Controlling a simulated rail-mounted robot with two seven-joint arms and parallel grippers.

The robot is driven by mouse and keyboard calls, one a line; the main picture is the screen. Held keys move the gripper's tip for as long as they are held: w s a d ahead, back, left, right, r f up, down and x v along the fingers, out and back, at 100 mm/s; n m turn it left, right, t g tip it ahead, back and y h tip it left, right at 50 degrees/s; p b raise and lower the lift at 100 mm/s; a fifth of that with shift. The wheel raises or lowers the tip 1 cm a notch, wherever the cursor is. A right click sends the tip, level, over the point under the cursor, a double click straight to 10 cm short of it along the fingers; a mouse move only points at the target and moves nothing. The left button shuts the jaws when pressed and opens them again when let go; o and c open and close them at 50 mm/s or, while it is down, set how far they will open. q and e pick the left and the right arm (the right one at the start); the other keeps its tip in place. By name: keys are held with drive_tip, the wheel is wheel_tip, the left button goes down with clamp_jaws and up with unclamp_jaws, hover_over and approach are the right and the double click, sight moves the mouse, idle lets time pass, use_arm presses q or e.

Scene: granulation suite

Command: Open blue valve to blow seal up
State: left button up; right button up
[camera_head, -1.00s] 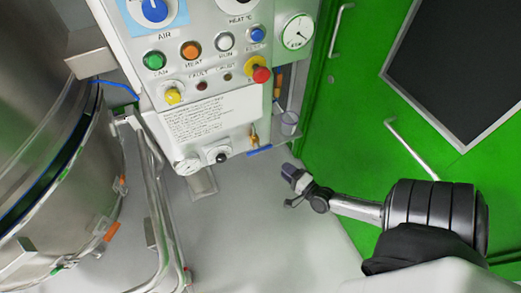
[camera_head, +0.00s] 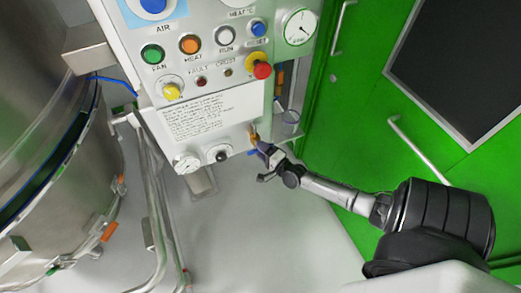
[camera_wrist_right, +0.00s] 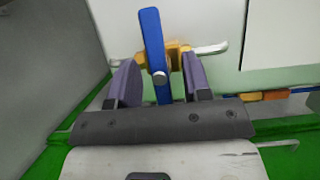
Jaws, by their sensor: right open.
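The blue valve has a long blue lever (camera_wrist_right: 153,40) on a brass body (camera_wrist_right: 179,57), with a silver pipe end (camera_wrist_right: 211,49) to its right in the right wrist view. The lever lies crosswise to this pipe. In the head view the brass body (camera_head: 253,136) shows at the panel's lower right corner, and the lever is mostly hidden by my right gripper (camera_head: 259,147). In the wrist view my right gripper (camera_wrist_right: 158,66) is open, with one purple finger on each side of the lever. I cannot tell whether either finger touches it. My left gripper is not in view.
The control panel (camera_head: 213,75) carries several buttons, a gauge (camera_head: 299,27) and a red knob (camera_head: 262,70). A steel vessel (camera_head: 50,170) with pipework stands at left. Green doors (camera_head: 360,120) with handles are at right. The floor (camera_head: 255,230) below the panel is clear.

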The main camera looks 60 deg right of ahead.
drive_tip(key=shift+w+d, duration=0.1)
drive_tip(key=shift+w, duration=0.25)
drive_tip(key=shift+c, duration=0.3)
clamp_jaws()
